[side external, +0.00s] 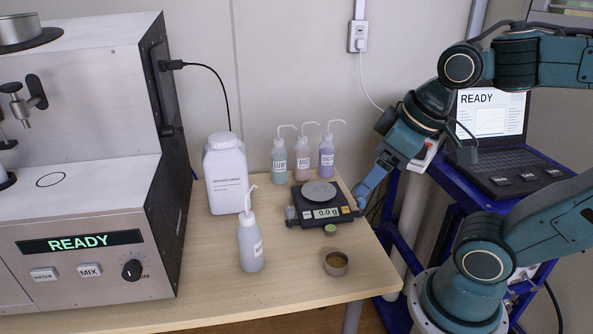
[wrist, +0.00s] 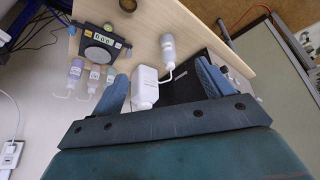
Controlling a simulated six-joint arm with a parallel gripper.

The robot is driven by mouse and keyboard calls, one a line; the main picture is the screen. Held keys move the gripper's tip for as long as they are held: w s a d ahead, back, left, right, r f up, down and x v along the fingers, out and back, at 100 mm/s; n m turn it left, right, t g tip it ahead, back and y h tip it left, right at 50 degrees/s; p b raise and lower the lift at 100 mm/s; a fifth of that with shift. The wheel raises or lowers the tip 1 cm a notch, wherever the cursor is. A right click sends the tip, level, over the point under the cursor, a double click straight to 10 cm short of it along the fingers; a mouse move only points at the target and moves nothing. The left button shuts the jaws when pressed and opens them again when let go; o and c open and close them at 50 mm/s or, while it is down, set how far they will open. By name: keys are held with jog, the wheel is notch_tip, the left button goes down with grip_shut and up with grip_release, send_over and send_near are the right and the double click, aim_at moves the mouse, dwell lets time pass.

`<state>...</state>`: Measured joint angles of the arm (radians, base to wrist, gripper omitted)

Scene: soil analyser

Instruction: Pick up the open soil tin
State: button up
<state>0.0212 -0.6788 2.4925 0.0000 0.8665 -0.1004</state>
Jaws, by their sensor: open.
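The open soil tin (side external: 336,263) is a small round metal tin with brown soil inside, upright near the front right edge of the wooden table. In the wrist view a round tin, cut by the top edge, appears to be it (wrist: 128,5). My gripper (side external: 362,192) is at the table's right edge, beside the scale, behind and above the tin and apart from it. In the wrist view my gripper (wrist: 163,70) has its two blue fingers spread with nothing held between them.
A wash bottle (side external: 250,243) stands left of the tin. A large white bottle (side external: 226,175), several labelled bottles (side external: 302,160) and the analyser (side external: 85,230) stand around.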

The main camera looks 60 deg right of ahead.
jog(key=w+d+f+n+g, duration=0.2)
jog(key=w+f+n, duration=0.2)
jog(key=w+f, duration=0.1)
jog(key=n+g, duration=0.3)
jog(key=n, duration=0.7)
send_over(337, 259)
jog(key=s+a, duration=0.1)
jog(key=a, duration=0.1)
notch_tip(337, 259, down, 18)
jog(key=shift+a, duration=0.2)
jog(key=shift+s+f, duration=0.1)
jog(key=shift+f, duration=0.15)
jog(key=shift+f, duration=4.1)
jog(key=shift+f, duration=0.1)
jog(key=shift+f, duration=2.5)
